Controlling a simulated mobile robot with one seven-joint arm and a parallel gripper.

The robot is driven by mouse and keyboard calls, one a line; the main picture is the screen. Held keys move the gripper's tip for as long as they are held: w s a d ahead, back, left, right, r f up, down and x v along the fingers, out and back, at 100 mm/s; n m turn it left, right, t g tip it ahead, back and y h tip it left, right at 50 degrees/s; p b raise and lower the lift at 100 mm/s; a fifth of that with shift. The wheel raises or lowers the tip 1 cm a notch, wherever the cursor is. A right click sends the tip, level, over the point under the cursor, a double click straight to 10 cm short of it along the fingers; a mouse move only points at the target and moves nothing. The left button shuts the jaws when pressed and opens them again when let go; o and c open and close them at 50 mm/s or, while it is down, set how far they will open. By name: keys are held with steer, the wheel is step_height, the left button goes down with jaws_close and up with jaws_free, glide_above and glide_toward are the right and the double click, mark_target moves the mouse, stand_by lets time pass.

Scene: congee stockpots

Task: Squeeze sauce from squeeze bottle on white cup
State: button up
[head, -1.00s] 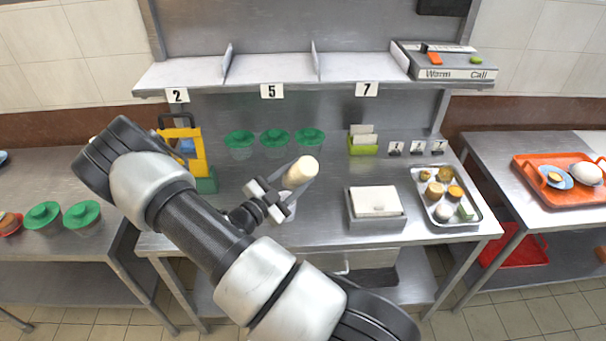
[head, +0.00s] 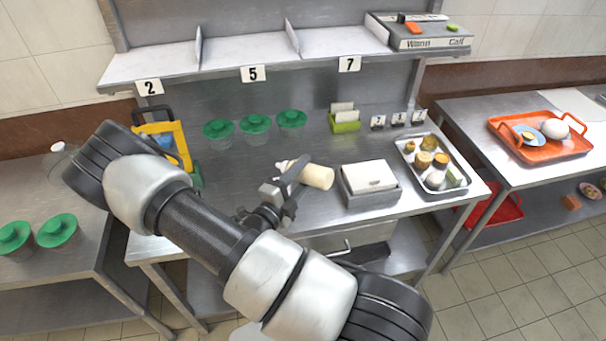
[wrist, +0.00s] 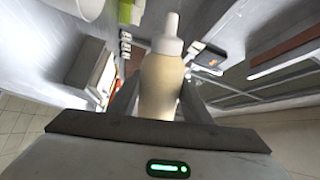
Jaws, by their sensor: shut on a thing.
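My gripper (head: 290,185) is shut on the cream-coloured squeeze bottle (head: 317,177) and holds it above the steel table. The bottle is tilted, close to lying sideways, with its base end toward the right. In the wrist view the squeeze bottle (wrist: 161,85) stands between the fingers, its white cap and nozzle pointing away from my gripper (wrist: 158,105). A white rounded thing, likely the white cup (wrist: 77,7), is cut off at the upper left of the wrist view, apart from the nozzle. I cannot make out the cup in the head view; my arm may hide it.
A grey box with white sheets (head: 370,180) stands just right of the bottle. Beyond it is a metal tray (head: 462,184) with small jars. Green-lidded containers (head: 255,124) and a yellow-framed thing (head: 165,135) stand at the back. A numbered shelf (head: 245,50) hangs above.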

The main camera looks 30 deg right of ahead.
steer(key=shift+s+d+f+m+b, duration=0.1)
steer(key=shift+s+f+m+b, duration=0.1)
steer(key=shift+f+m+b, duration=0.7)
steer(key=shift+w+r+m+b, duration=0.1)
steer(key=shift+r+m+b, duration=0.05)
steer(key=shift+m+b, duration=0.8)
steer(key=w+m+b, duration=0.1)
steer(key=m, duration=0.1)
steer(key=w+a+m+b, duration=0.1)
steer(key=m+b, duration=0.1)
steer(key=w+a+r+m+b, duration=0.1)
steer(key=m+b, duration=0.1)
steer(key=shift+w+g, duration=0.25)
steer(key=shift+g, duration=0.15)
steer(key=w+a+r+m+p, duration=0.2)
steer(key=w+r+m+p, duration=0.1)
steer(key=r+m, duration=0.8)
steer(key=shift+w+a+r+g, duration=0.25)
steer(key=shift+w+r, duration=0.4)
steer(key=shift+r, duration=0.8)
